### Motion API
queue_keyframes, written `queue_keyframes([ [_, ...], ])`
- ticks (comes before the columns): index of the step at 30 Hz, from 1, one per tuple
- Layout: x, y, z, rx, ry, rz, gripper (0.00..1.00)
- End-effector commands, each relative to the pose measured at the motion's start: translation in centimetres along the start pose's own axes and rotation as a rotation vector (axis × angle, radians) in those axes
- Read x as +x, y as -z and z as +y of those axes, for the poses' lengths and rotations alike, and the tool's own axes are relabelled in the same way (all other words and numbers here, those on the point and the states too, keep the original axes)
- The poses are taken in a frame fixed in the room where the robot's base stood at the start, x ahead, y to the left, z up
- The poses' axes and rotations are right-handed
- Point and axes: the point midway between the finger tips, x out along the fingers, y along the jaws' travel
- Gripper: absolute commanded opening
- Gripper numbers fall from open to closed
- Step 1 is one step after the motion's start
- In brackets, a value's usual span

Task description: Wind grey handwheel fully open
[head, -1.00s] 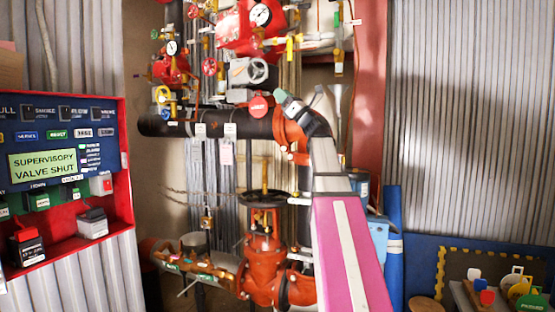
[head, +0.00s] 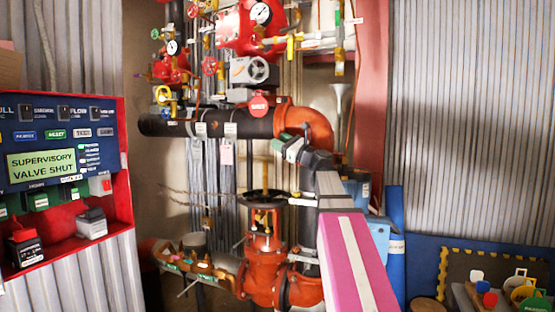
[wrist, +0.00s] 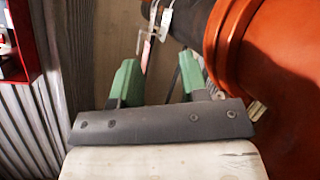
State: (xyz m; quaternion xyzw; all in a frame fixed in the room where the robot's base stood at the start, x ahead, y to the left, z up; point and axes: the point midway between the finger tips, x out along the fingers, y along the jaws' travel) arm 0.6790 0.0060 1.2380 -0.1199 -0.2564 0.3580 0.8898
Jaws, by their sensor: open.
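The grey handwheel (head: 257,70) is on a grey gearbox above the black horizontal pipe, in the upper middle of the head view. My gripper (head: 284,142) is below and slightly right of it, in front of the pipe elbow, apart from the wheel. In the wrist view my gripper (wrist: 158,76) has its two green fingers spread with nothing between them. The grey handwheel is not seen in the wrist view.
A black handwheel (head: 265,196) tops the red valve (head: 265,262) below. The orange pipe elbow (head: 308,124) is close behind my gripper. A red panel (head: 122,150) at left reads "SUPERVISORY VALVE SHUT". A board with coloured tags (head: 500,290) is at lower right.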

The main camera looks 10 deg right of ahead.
Motion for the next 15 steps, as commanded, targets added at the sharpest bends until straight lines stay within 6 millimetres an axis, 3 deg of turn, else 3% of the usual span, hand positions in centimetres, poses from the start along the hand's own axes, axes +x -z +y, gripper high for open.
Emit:
queue_keyframes([
  [6, -0.4, 3.1, 1.6, -0.071, -0.033, 0.069, 0.4],
  [15, -0.7, 5.4, 2.7, -0.126, -0.063, 0.12, 0.4],
])
